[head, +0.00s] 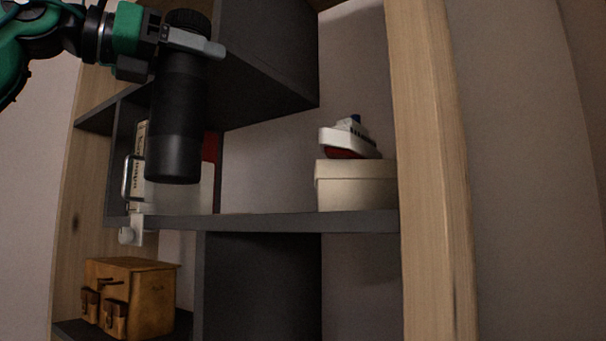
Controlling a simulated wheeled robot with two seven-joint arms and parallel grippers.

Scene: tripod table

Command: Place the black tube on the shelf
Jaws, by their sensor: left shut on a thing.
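The black tube (178,120) is upright at the upper left of the head view, with a ridged dark cap at its top. My left gripper (192,42) comes in from the left and is shut on the tube near its top. The tube hangs in front of the shelf (270,222), a dark board in a wood-framed unit. The tube's lower end is above the board's level in the picture and hides part of the items behind it. My right gripper is not in view.
A cream box (356,185) with a toy boat (348,140) on it stands at the shelf's right end. Books (140,165) stand at the left. The middle of the shelf is clear. A dark panel (265,60) hangs above. A brown wooden box (130,295) sits below.

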